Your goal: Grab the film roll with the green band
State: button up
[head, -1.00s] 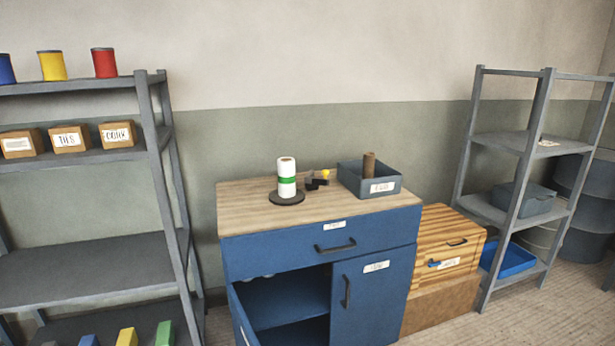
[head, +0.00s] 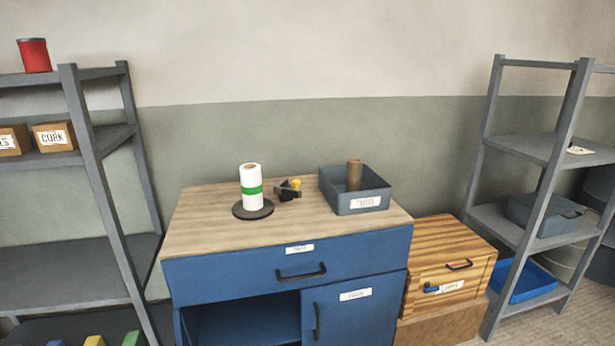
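The film roll (head: 251,199) is white with a green band around its middle. It stands upright on a dark round base (head: 253,210) on the wooden top of the blue cabinet (head: 240,273), toward the left of that top. Nothing covers the roll from this view. My gripper is not in view.
Right of the roll lie a small black tool with a yellow part (head: 289,189) and a grey bin (head: 358,202) holding a brown tube (head: 353,174). Grey shelves (head: 97,170) stand left, others (head: 550,150) right. A striped wooden box (head: 447,265) sits beside the cabinet. The cabinet top's front is clear.

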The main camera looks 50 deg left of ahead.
aim_at(251, 174)
jog(key=z, duration=0.05)
jog(key=i, duration=2.35)
jog(key=u, duration=2.55)
jog(key=i, duration=0.2)
jog(key=u, duration=1.95)
jog(key=i, duration=0.65)
jog(key=u, duration=0.2)
